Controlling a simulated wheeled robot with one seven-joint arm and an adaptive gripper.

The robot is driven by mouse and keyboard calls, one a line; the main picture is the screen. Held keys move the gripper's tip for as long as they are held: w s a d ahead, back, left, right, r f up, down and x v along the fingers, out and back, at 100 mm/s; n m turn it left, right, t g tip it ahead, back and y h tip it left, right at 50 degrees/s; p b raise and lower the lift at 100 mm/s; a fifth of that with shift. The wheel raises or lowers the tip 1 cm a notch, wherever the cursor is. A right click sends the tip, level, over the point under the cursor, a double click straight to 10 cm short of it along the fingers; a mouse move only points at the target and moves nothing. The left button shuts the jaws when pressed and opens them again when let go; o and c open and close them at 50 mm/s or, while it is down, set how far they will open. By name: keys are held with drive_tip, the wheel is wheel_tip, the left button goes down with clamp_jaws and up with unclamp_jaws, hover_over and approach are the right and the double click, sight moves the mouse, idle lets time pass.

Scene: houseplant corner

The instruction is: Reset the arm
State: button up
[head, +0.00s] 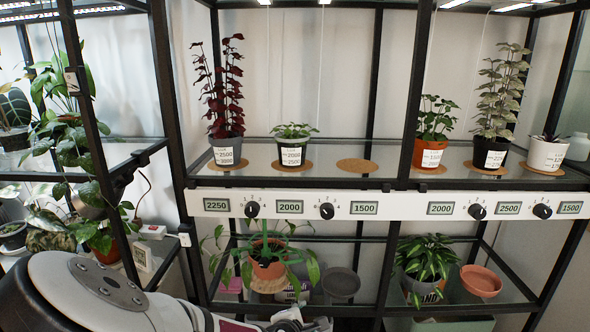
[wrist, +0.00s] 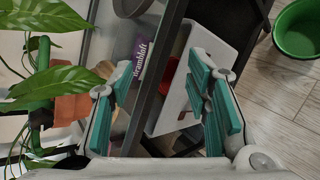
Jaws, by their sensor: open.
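My arm crosses the lower left of the head view, and the gripper is partly visible at the bottom edge below the lower shelf. In the wrist view my gripper (wrist: 163,70) is open and nothing is held between its teal-padded fingers. A black shelf bar runs diagonally behind the gap between the fingers. Whether the fingers touch anything is not clear, but no contact shows.
A leafy plant in a terracotta pot (head: 268,268) stands on the lower shelf close to my gripper; its leaves (wrist: 45,82) hang at the left of the wrist view. A purple box (wrist: 142,52) is near. A green bucket (wrist: 298,30) stands on open wooden floor.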

drive_tip(key=s+d+r+m+g+y, duration=0.3)
drive_tip(key=s+r+m+g, duration=0.2)
drive_tip(key=s+r+m, duration=0.3)
drive_tip(key=s+d+r+m+g+y, duration=0.25)
drive_tip(key=s+r+m+g, duration=0.2)
drive_tip(key=s+r, duration=0.6)
drive_tip(key=s+d+r+m+h, duration=0.1)
drive_tip(key=s+d+r+m, duration=0.4)
drive_tip(key=s, duration=0.5)
drive_tip(key=s+d+r+m+h, duration=0.1)
drive_tip(key=s+d+r+m, duration=0.2)
drive_tip(key=s+d+r, duration=0.5)
wheel_tip(320, 180, up, 27)
drive_tip(key=s+a+t+p, duration=0.1)
drive_tip(key=t+p, duration=0.2)
drive_tip(key=p, duration=2.5)
drive_tip(key=shift+s+p, duration=0.25)
drive_tip(key=shift+p, duration=0.1)
